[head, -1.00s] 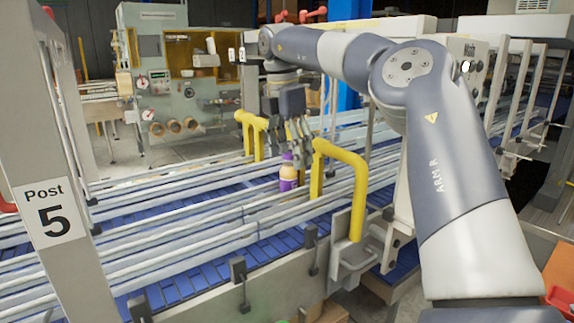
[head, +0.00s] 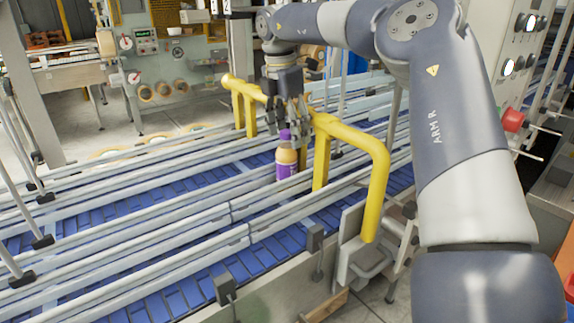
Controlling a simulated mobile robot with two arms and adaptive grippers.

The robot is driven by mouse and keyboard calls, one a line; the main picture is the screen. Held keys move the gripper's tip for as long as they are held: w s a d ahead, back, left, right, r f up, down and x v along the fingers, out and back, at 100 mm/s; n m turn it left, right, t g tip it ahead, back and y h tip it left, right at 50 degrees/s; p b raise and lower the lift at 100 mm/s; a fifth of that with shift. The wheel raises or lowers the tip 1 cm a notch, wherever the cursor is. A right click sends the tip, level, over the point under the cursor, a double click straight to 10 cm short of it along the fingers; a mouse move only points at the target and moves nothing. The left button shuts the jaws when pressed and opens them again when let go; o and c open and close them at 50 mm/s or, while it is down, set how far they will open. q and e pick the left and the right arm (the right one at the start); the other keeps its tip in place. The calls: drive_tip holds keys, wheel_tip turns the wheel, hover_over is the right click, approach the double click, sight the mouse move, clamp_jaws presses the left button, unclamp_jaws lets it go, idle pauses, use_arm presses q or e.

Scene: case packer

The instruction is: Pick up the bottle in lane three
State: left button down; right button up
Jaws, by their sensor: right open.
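A bottle (head: 286,160) with a purple cap, a purple label and orange contents stands upright between the rails on the blue conveyor, near the yellow bars. I cannot tell the lane number from this view. Its lower end is hidden by a rail. My right gripper (head: 289,133) points down over the bottle from behind, with its fingers open near the cap. I cannot tell whether a finger touches the bottle. My left gripper is not in view.
Yellow tubular bars (head: 352,137) arch over the rails to the right of the bottle, close to my right gripper. Metal guide rails (head: 120,237) divide the blue belt (head: 190,292). A grey machine with dials (head: 170,60) stands behind. The belt to the left is empty.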

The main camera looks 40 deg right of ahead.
sight(288, 148)
wheel_tip(288, 148, down, 2)
drive_tip(key=shift+w+f+p, duration=0.1)
drive_tip(key=shift+p, duration=0.95)
drive_tip(key=f, duration=0.1)
drive_tip(key=f+p, duration=0.1)
drive_tip(key=f, duration=0.1)
drive_tip(key=shift+w+d, duration=0.1)
drive_tip(key=shift+d, duration=0.1)
drive_tip(key=shift+a, duration=0.1)
drive_tip(key=c, duration=1.3)
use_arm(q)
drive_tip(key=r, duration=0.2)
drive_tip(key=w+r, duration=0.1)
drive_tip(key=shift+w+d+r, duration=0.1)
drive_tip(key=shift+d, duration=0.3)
